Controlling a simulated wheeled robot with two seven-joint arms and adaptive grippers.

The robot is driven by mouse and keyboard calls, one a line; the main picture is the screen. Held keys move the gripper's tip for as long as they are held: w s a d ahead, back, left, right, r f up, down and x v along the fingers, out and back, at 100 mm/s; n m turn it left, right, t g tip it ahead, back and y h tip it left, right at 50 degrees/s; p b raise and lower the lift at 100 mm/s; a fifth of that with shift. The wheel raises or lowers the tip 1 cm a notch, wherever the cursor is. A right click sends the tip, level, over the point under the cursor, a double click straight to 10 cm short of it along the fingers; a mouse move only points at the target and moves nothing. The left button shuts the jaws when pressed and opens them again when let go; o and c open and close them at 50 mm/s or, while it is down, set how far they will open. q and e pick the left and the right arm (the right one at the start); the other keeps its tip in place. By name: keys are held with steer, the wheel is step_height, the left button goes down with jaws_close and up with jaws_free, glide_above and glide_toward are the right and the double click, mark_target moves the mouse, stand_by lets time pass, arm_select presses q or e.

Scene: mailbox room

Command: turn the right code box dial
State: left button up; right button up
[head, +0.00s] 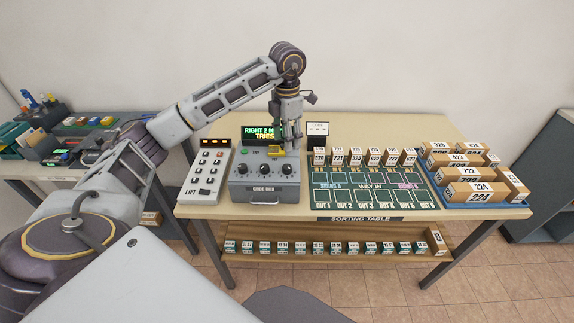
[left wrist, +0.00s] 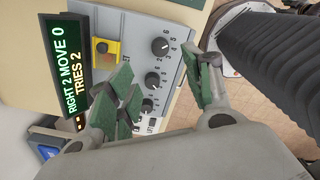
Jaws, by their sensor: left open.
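The code box (head: 263,191) is a grey box on the sorting table, with several black dials on its face. Its right dial (head: 287,169) also shows topmost in the left wrist view (left wrist: 160,46), where the box appears turned sideways. The middle dial (head: 264,170) and left dial (head: 241,169) sit beside it. My left gripper (head: 290,146) hangs above the back of the box near its right side. The display (left wrist: 73,72) reads "RIGHT 2 MOVE 0 TRIES 2". My right gripper is not in view.
A yellow piece (head: 275,153) lies on the box top. The lift keypad (head: 207,170) stands left of the box. The sorting board (head: 365,190), with small boxes behind it, lies right. A blue tray (head: 510,207) of cartons is at the far right.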

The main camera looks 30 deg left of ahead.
mark_target(287, 166)
arm_select(q)
step_height(287, 166, down, 10)
steer(key=shift+r+p, duration=0.15)
steer(key=shift+p, duration=0.25)
steer(key=shift+f, duration=0.95)
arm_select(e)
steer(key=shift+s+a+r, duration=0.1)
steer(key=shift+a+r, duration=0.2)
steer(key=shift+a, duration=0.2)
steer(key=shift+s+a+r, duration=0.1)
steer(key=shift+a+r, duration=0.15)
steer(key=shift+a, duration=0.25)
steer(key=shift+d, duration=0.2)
